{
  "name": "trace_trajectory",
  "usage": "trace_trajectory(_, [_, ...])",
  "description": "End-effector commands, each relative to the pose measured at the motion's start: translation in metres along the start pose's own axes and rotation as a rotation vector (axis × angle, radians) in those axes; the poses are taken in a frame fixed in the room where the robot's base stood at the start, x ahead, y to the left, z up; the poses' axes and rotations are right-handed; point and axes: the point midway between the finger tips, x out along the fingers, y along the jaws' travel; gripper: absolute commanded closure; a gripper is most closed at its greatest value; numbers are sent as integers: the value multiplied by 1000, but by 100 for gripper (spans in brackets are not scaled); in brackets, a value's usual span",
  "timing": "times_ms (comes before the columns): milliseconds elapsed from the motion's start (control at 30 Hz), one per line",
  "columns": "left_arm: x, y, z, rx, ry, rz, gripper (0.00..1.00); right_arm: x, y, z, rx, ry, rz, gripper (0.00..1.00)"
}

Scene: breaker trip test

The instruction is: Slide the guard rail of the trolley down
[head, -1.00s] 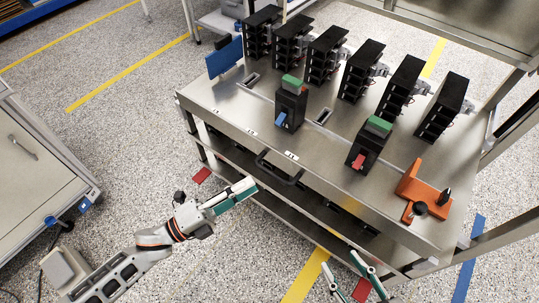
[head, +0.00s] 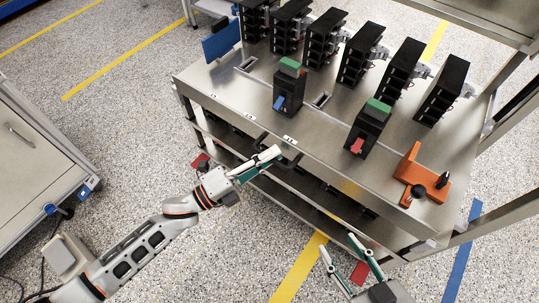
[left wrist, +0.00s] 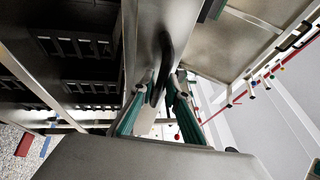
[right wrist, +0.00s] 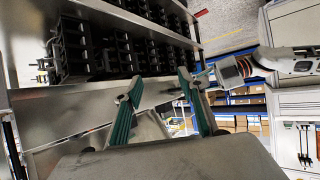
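The steel trolley (head: 215,90) stands in the middle of the head view. A black bar handle (head: 290,160) sits on its front edge; I cannot tell whether it belongs to the guard rail, and no other part is clearly the rail. My left gripper (head: 274,157) is at this handle. In the left wrist view the curved black handle (left wrist: 166,60) reaches down between the open fingers (left wrist: 160,85); contact cannot be told. My right gripper (head: 338,250) is open and empty in front of the trolley's right part. Its spread fingers also show in the right wrist view (right wrist: 158,95).
The trolley top carries black breaker units (head: 361,52), two black devices with green tops (head: 289,90) (head: 369,128) and an orange bracket (head: 422,174). Lower shelves lie below. A grey cabinet (head: 35,150) stands at the left.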

Motion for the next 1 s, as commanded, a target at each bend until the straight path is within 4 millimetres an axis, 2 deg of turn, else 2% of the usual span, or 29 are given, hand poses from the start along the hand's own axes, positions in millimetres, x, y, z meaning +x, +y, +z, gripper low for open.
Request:
trace_trajectory(267, [-1,2,0,-2,0,1,100,0,0,2,2,-4,-1,60])
trace_trajectory(367, [-3,12,-2,-6,-1,4,100,1,-2,10,10,-17,-5,60])
trace_trajectory(500, [-8,38,-6,-15,-3,11,100,2,-10,15,45,-18,-18,60])
trace_trajectory(600, [-13,58,-8,-18,-4,14,100,5,-16,6,99,14,-29,60])
trace_trajectory(700, [-15,69,-9,-14,-3,12,100,9,-29,-13,195,67,-48,60])
trace_trajectory(1000, [-13,68,-6,-1,-1,9,100,9,-33,-18,230,84,-54,60])
